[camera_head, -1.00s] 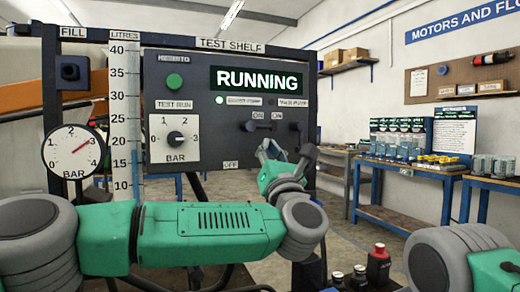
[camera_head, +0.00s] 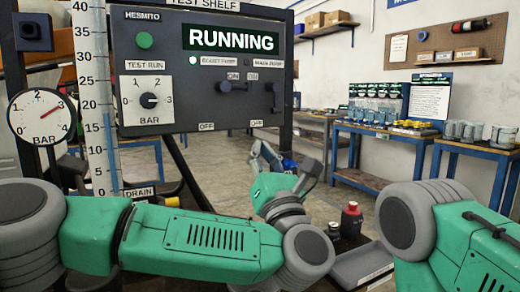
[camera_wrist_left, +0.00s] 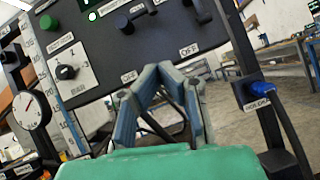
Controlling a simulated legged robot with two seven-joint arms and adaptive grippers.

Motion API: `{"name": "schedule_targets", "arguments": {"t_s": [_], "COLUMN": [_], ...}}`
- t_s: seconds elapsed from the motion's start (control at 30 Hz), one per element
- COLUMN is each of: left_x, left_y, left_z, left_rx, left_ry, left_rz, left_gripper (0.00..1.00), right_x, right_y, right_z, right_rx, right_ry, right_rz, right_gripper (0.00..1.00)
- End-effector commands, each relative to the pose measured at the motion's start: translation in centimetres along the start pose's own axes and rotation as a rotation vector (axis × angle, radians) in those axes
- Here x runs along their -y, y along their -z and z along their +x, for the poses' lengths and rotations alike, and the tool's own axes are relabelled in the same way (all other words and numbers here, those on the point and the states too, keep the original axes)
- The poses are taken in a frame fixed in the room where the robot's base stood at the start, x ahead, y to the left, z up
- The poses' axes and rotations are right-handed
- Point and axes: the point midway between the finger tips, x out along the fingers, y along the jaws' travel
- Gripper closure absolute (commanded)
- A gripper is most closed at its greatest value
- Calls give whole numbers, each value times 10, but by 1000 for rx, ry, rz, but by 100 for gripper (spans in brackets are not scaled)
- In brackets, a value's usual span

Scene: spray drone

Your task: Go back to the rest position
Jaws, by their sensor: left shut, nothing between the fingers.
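My left gripper (camera_head: 262,155) is shut and empty. It hangs in front of and below the lower right edge of the dark test shelf panel (camera_head: 205,55). In the left wrist view its fingers (camera_wrist_left: 158,72) meet just below the panel's lower edge, near an OFF label. No contact with the panel shows clearly. The panel's display reads RUNNING and a small green light is lit. My right arm comes in at the lower right, and its gripper is outside the view.
A pressure gauge (camera_head: 42,116) and a litre scale (camera_head: 95,120) stand at the left. A blue fitting (camera_wrist_left: 259,88) is right of the fingers. A red-and-black bottle (camera_head: 351,220) and a grey tray (camera_head: 362,264) are low near my arms. Blue benches (camera_head: 380,135) stand behind, with open floor between.

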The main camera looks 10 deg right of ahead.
Motion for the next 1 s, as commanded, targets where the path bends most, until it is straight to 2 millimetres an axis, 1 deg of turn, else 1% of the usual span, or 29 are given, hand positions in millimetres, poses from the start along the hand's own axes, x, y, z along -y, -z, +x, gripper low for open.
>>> {"name": "schedule_targets", "arguments": {"t_s": [0.07, 0.17, 0.27, 0.3, 0.37, 0.4, 0.47, 0.5, 0.53, 0.57, 0.6, 0.67, 0.7, 0.77, 0.8, 0.87, 0.9, 0.97, 1.0], "left_x": [0, 12, 37, 48, 60, 65, 66, 63, 59, 53, 43, 23, 7, -20, -40, -73, -96, -133, -159], "left_y": [1, 7, 28, 42, 68, 88, 118, 138, 154, 169, 188, 216, 232, 255, 269, 286, 296, 308, 313], "left_z": [-1, -12, -44, -62, -95, -119, -154, -177, -194, -212, -234, -265, -286, -315, -333, -359, -375, -398, -412], "left_rx": [1, 12, 43, 63, 95, 121, 158, 184, 203, 223, 249, 288, 315, 353, 379, 415, 440, 476, 499], "left_ry": [7, 79, 254, 346, 497, 600, 746, 841, 911, 981, 1072, 1207, 1296, 1430, 1517, 1651, 1738, 1874, 1966], "left_rz": [6, 80, 262, 360, 522, 629, 780, 873, 941, 1006, 1086, 1199, 1267, 1358, 1412, 1482, 1521, 1569, 1594], "left_gripper": [100, 100, 100, 100, 100, 100, 100, 100, 100, 100, 100, 100, 100, 100, 100, 100, 100, 100, 100], "right_x": [0, 0, 0, 0, 0, 0, 0, 0, 0, 0, 0, 0, 0, 0, 0, -1, -1, -1, -1], "right_y": [0, 0, 1, 1, 2, 2, 2, 2, 2, 3, 3, 3, 3, 4, 4, 4, 4, 4, 5], "right_z": [0, -5, -15, -20, -28, -32, -39, -43, -46, -48, -52, -58, -61, -66, -69, -74, -77, -82, -85], "right_rx": [0, 0, 0, 0, 0, 0, 0, 0, 0, 0, 0, 0, 0, 0, 0, 0, 0, 0, 0], "right_ry": [0, 0, 0, 0, 0, 0, 0, 0, 0, 0, 0, 0, 0, 0, 0, 0, 0, 0, 0], "right_rz": [0, 0, 0, 0, 0, 0, 0, 0, 0, 0, 0, 0, 0, 0, 0, 0, 0, 0, 0], "right_gripper": [100, 100, 100, 100, 100, 100, 100, 100, 100, 100, 100, 100, 100, 100, 100, 100, 100, 100, 100]}}
